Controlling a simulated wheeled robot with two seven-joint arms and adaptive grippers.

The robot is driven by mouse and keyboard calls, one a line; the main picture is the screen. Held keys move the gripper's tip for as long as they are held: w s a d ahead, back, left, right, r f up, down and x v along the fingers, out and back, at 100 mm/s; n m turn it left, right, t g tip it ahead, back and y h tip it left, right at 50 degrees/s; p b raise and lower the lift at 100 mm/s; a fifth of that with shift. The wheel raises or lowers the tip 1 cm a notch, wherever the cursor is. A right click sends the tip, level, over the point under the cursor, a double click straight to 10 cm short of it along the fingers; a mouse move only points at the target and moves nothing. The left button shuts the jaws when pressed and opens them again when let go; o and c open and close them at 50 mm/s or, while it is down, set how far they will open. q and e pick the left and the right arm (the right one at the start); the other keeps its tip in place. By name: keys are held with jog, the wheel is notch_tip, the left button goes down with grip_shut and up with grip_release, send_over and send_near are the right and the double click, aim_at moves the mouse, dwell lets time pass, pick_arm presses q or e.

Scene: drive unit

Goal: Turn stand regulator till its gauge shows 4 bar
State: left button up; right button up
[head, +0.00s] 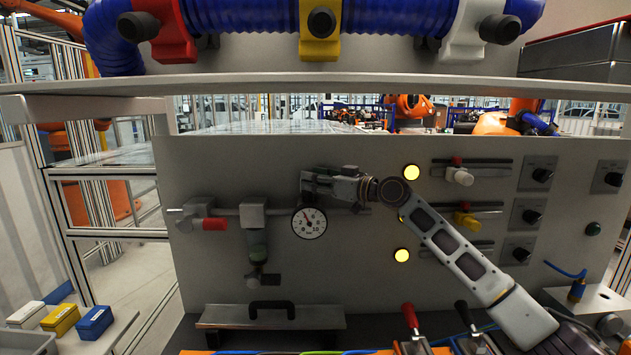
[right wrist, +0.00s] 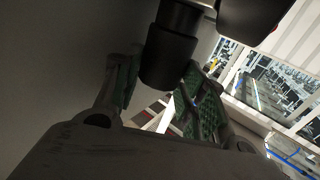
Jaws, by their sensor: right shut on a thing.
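The round white gauge (head: 309,223) is on the stand's grey panel, left of its middle. Its needle points up and slightly left, near the 4 mark; the small numerals make an exact reading hard. My right gripper (head: 312,187) is just above the gauge, its arm coming from the lower right. It covers most of the regulator in the head view. In the right wrist view, the dark cylindrical regulator knob (right wrist: 168,60) is between the green-padded fingers of the right gripper (right wrist: 158,95), which are shut on it. My left gripper is not in view.
A pipe with a red-handled valve (head: 214,224) and a filter bowl (head: 257,245) is left of the gauge. Yellow lamps (head: 411,172) and black rotary switches (head: 535,216) are to the right. A black handle (head: 271,308) and red-handled clamp (head: 410,317) are below. A shelf (head: 300,88) overhangs the panel.

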jog(key=o, duration=1)
jog(key=shift+o, duration=0.2)
jog(key=shift+d, duration=0.1)
jog(key=shift+s+d, duration=0.1)
jog(key=shift+d, duration=0.05)
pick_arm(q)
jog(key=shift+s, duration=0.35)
pick_arm(e)
jog(key=v, duration=0.7)
jog(key=shift+s, duration=0.25)
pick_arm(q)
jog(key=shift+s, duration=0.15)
pick_arm(e)
jog(key=shift+d, duration=0.15)
